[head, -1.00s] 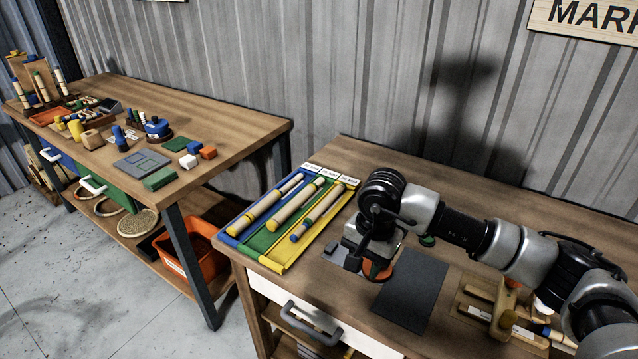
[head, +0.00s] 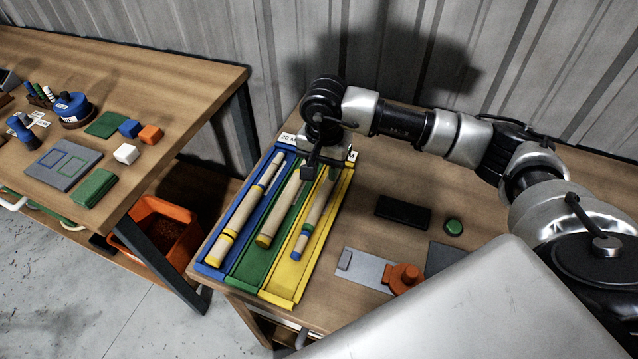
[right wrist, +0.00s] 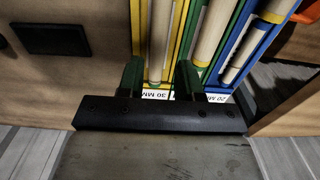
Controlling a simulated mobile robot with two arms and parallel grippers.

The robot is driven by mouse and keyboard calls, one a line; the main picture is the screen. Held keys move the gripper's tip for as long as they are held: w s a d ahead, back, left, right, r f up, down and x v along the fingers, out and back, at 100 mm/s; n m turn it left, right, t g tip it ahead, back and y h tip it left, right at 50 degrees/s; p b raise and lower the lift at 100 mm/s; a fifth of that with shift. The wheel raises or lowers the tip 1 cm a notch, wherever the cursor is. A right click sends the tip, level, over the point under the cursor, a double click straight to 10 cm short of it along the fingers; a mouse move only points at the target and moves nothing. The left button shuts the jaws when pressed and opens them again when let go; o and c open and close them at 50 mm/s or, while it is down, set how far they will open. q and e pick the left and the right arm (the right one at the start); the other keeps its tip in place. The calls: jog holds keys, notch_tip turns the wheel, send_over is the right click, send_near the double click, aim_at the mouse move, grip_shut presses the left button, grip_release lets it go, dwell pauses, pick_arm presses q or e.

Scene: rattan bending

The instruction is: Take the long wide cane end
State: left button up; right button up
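The tray on the table has a blue lane (head: 215,262), a green lane (head: 248,270) and a yellow lane (head: 283,283), each with a pale cane. The cane in the yellow lane (head: 314,215) has a blue near end; its far end is hidden by my gripper. The green-lane cane (head: 280,212) and blue-lane cane (head: 240,212) lie beside it. My right gripper (head: 322,172) is over the far end of the yellow and green lanes. In the right wrist view its fingers (right wrist: 160,78) are apart, with the yellow-lane cane (right wrist: 160,40) between them; contact is unclear. My left gripper is not in view.
Right of the tray are a black block (head: 403,212), a green button-like piece (head: 453,227), a grey plate (head: 362,268) and an orange part (head: 404,278). The corrugated wall stands behind the table. A second workbench (head: 180,90) is at the left, across a gap.

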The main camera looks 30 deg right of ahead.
aim_at(325, 189)
notch_tip(325, 189, down, 2)
jog(key=shift+s+f, duration=0.1)
jog(key=shift+f, duration=0.05)
jog(key=shift+d+f, duration=0.1)
jog(key=shift+f, duration=0.25)
jog(key=shift+w+f+p, duration=0.2)
jog(key=shift+f+p, duration=0.1)
jog(key=shift+p, duration=0.15)
notch_tip(325, 189, down, 4)
jog(key=shift+d+r+p, duration=0.15)
jog(key=shift+r+p, duration=0.05)
jog(key=shift+p, duration=0.55)
jog(key=shift+f, duration=0.5)
jog(key=shift+w, duration=0.1)
jog(key=c, duration=0.6)
jog(key=shift+r, duration=0.15)
